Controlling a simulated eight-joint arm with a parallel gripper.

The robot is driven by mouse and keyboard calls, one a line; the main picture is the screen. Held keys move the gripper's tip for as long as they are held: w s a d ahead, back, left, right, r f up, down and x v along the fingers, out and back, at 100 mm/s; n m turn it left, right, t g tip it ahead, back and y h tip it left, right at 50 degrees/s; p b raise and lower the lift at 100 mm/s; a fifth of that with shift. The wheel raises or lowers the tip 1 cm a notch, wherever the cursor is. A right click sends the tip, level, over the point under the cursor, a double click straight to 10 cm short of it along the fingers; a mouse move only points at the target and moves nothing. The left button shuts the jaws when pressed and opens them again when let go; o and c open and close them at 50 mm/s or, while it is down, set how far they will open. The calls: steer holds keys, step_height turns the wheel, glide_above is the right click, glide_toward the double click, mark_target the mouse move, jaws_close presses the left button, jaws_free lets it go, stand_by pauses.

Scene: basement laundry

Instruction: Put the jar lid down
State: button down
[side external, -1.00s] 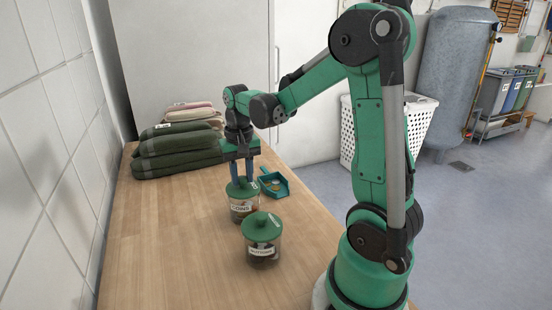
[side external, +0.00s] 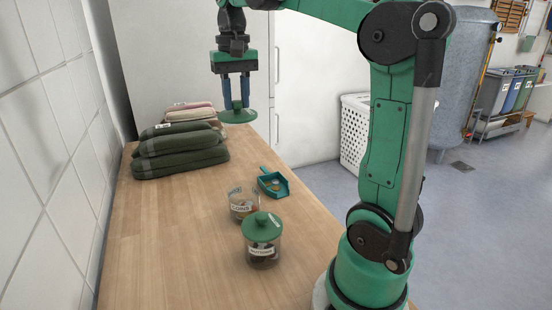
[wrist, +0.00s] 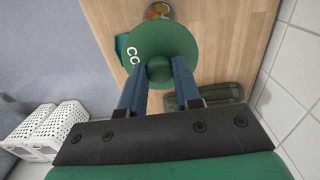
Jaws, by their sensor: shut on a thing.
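My gripper (side external: 236,90) is shut on the knob of a green round jar lid (side external: 238,116) and holds it level, high above the table. In the wrist view the lid (wrist: 160,42) fills the space past my blue fingers (wrist: 158,82), and part of white lettering, "CO", shows on it. The glass jar labelled COINS (side external: 243,208) stands open and upright on the wooden table (side external: 165,240), with coins inside. In the wrist view the lid covers part of that jar (wrist: 158,8).
A second jar (side external: 262,250), labelled but blurred, stands in front with its green lid on. A teal scoop (side external: 273,183) holding coins lies right of the open jar. Folded green towels (side external: 180,155) sit at the back left. The table's left and front-left area is clear.

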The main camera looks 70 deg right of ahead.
step_height(320, 180, up, 3)
steer(key=shift+d+f, duration=0.1)
steer(key=s+d+f, duration=0.2)
steer(key=s+f, duration=0.1)
steer(key=s, duration=0.4)
steer(key=s+d+f, duration=0.2)
steer(key=s+f, duration=0.1)
steer(key=s, duration=0.3)
steer(key=f, duration=1.5)
steer(key=shift+s+a+f, duration=0.15)
steer(key=shift+s+f, duration=0.2)
steer(key=shift+f, duration=2.3)
steer(key=shift+f, duration=0.15)
steer(key=c, duration=0.6)
jaws_free()
